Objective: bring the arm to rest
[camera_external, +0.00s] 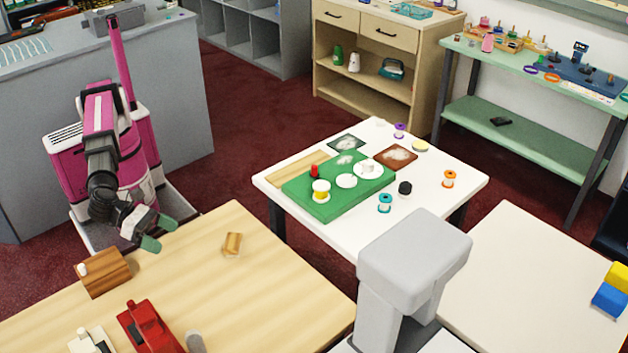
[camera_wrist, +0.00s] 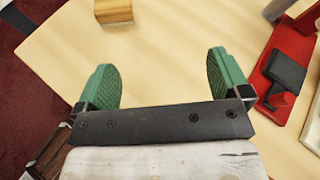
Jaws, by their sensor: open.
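My gripper (camera_external: 154,232) hangs over the left rear edge of the wooden table in the external view. In the wrist view my gripper (camera_wrist: 163,82) shows two green-padded fingers spread wide apart, with only bare wood between them. It holds nothing. My pink arm is bent, with its forearm reaching down and forward from my base beside the table. The height of the fingers above the wood is hard to tell.
A white table (camera_external: 330,228) holds a green board (camera_external: 322,211).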

